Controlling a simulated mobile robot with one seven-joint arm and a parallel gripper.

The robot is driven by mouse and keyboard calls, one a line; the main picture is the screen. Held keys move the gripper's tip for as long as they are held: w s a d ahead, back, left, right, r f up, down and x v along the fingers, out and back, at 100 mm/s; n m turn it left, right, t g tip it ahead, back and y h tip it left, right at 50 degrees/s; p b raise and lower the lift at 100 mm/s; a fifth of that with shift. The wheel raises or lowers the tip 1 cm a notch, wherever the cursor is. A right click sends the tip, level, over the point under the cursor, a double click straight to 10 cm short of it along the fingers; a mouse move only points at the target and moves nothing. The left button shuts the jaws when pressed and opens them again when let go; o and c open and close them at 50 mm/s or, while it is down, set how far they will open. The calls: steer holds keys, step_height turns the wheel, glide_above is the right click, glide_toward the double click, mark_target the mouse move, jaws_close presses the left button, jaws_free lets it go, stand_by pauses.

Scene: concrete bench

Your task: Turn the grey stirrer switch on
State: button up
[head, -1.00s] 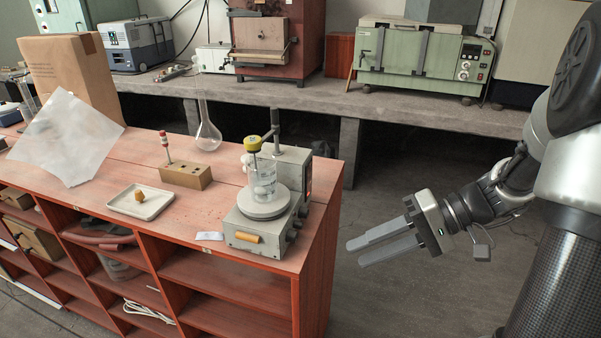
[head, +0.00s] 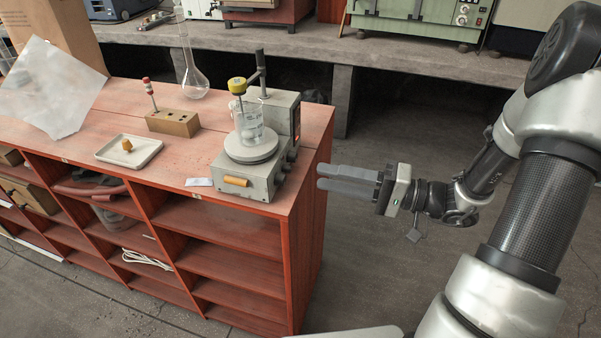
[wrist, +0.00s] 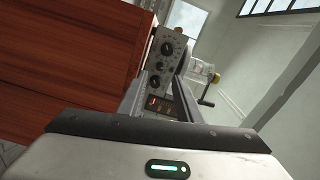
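The grey stirrer (head: 250,180) stands on the right end of the red wooden bench, with a beaker (head: 249,122) on its round plate. Its knobs are on its right side, seen edge-on in the head view. In the wrist view its control panel (wrist: 167,57) shows several dark round knobs, and a dark section with a small red patch (wrist: 152,100) lies between my fingers. I cannot tell which part is the switch or its position. My gripper (head: 320,178) is open and empty, right of the stirrer, apart from it and beyond the bench's edge.
A yellow-topped rod (head: 238,86) stands in the beaker, near a metal post (head: 261,72). A wooden block (head: 173,122), a white tray (head: 129,151) and a round flask (head: 194,82) are further left. The floor right of the bench (head: 308,225) is clear.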

mark_target(291, 170)
steer(key=x, duration=0.7)
jaws_close()
